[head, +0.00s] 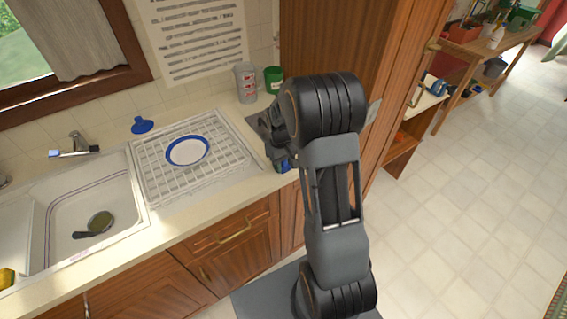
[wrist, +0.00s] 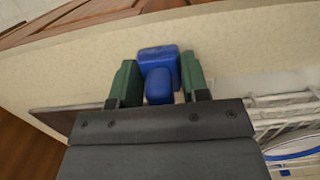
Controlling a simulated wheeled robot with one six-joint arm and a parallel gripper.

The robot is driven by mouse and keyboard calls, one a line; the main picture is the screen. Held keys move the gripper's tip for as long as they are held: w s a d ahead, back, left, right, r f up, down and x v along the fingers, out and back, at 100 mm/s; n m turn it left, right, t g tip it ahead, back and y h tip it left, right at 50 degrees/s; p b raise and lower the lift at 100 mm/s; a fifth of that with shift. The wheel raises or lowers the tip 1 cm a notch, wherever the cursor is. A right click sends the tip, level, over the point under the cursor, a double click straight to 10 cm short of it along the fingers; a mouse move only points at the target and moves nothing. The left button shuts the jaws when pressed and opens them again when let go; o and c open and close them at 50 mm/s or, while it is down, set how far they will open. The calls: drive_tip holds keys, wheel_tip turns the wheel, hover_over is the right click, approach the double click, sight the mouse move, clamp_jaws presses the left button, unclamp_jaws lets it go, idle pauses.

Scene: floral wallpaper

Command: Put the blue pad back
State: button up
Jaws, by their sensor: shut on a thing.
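The blue pad (wrist: 158,68) is a small blue block with rounded edges. In the wrist view it sits between the green fingers of my gripper (wrist: 160,85), which are shut on it. In the head view a bit of the pad's blue (head: 283,166) shows low at my gripper (head: 277,158), near the counter's front edge, right of the drying rack. My arm hides most of the gripper there. I cannot tell whether the pad touches the counter.
A white drying rack (head: 232,166) holds a blue-rimmed plate (head: 188,151). The sink (head: 65,222) is at left, with a blue stopper-like item (head: 142,125) behind. A grey cup (head: 246,84) and green cup (head: 273,79) stand at the back. A tall wooden cabinet (head: 385,45) is at right.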

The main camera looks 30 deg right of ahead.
drive_tip(key=shift+f, duration=0.1)
drive_tip(key=o, duration=0.4)
drive_tip(key=shift+f, duration=0.1)
drive_tip(key=shift+c, duration=0.2)
drive_tip(key=o, duration=0.5)
drive_tip(key=shift+c, duration=0.2)
drive_tip(key=r, duration=0.4)
drive_tip(key=w+r, duration=0.1)
drive_tip(key=r, duration=0.3)
drive_tip(key=r+b, duration=0.1)
drive_tip(key=r, duration=0.3)
drive_tip(key=shift+w+a, duration=0.15)
drive_tip(key=s+a+r+t, duration=0.2)
drive_tip(key=s+a, duration=0.2)
drive_tip(key=s, duration=0.4)
drive_tip(key=s+a+r+m+t, duration=0.1)
drive_tip(key=s+a+r+t, duration=0.1)
drive_tip(key=s+a, duration=0.3)
drive_tip(key=shift+s+t, duration=0.8)
drive_tip(key=shift+s, duration=1.2)
